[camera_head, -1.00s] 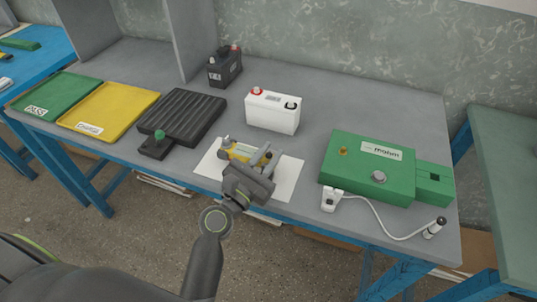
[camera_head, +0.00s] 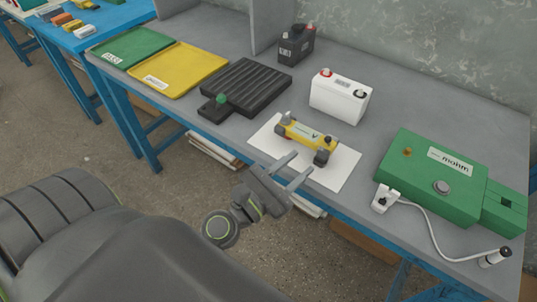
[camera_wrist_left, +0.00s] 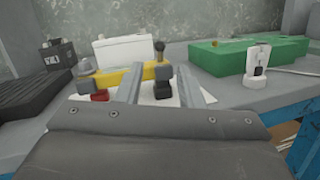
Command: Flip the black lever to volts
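A yellow tester (camera_head: 308,132) lies on a white sheet (camera_head: 342,172) on the grey bench. It has dark blocks at its ends and a black-topped post (camera_head: 328,141) at its right end. This post stands upright in the left wrist view (camera_wrist_left: 159,50), above a black block (camera_wrist_left: 162,82) seen between my fingers. No volts label is readable, so I cannot tell the lever's setting. My left gripper (camera_head: 302,163) is open and empty, just in front of the tester, apart from it. Its two fingers also show in the left wrist view (camera_wrist_left: 159,72). My right gripper is not in view.
A green mohm box (camera_head: 430,172) stands at right, with a white cabled piece (camera_head: 385,198) before it. A white battery (camera_head: 341,97) and dark battery (camera_head: 296,45) stand behind. A black ribbed plate (camera_head: 248,87), yellow tray (camera_head: 183,72) and green tray (camera_head: 130,46) lie at left.

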